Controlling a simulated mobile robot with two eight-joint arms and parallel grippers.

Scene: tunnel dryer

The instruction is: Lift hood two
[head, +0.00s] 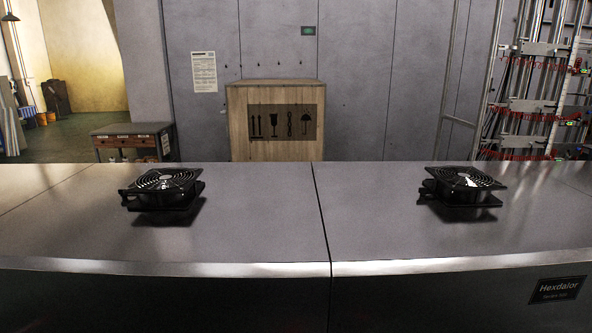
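A long tunnel dryer with grey metal hoods fills the lower part of the head view. A dark seam parts the left hood (150,235) from the right hood (450,238). Both tops look flat and closed. A black fan (162,187) sits on the left hood and another black fan (462,186) on the right hood. No number shows on either hood, so I cannot tell which is hood two. Neither gripper shows in this view.
A dark label plate reading "Hexdalor" (556,290) is on the front at the lower right. Behind the dryer stand a wooden crate (240,130), a small drawer cabinet (130,130) and a rack with red cables (540,95). The grey wall is behind them.

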